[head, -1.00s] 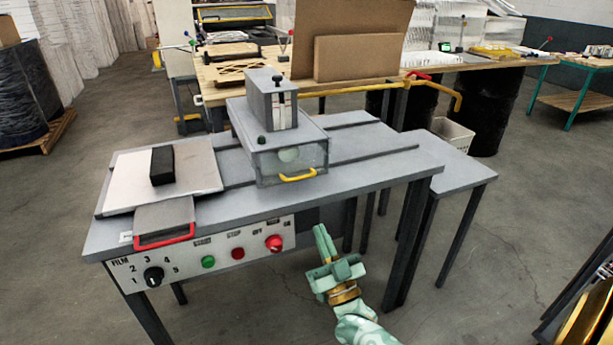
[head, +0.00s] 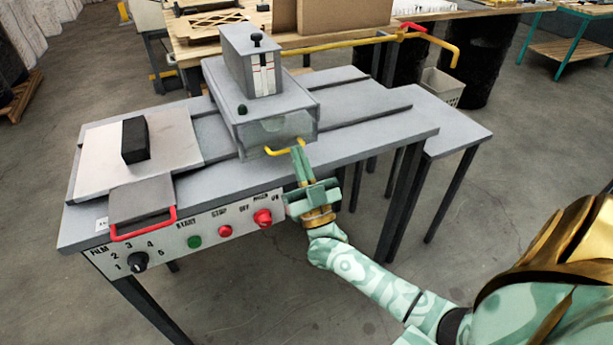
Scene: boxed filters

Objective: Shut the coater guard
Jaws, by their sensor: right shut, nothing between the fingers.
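The coater (head: 262,98) is a grey box with a small upright head on the grey bench. Its guard (head: 275,130) is a see-through front panel with a yellow handle (head: 271,152) along its lower edge. I cannot tell from this view how far the guard stands open. My right gripper (head: 298,152) is shut and empty, pointing up at the right end of the yellow handle. Its fingertips overlap the handle in view, and whether they touch it is unclear. My left gripper is out of view.
A panel with a knob (head: 138,262), a green button (head: 195,242) and red buttons is on the bench front. A plate with a black block (head: 135,140) and a red-handled flap (head: 142,200) lies left. A yellow rail (head: 345,44) runs behind.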

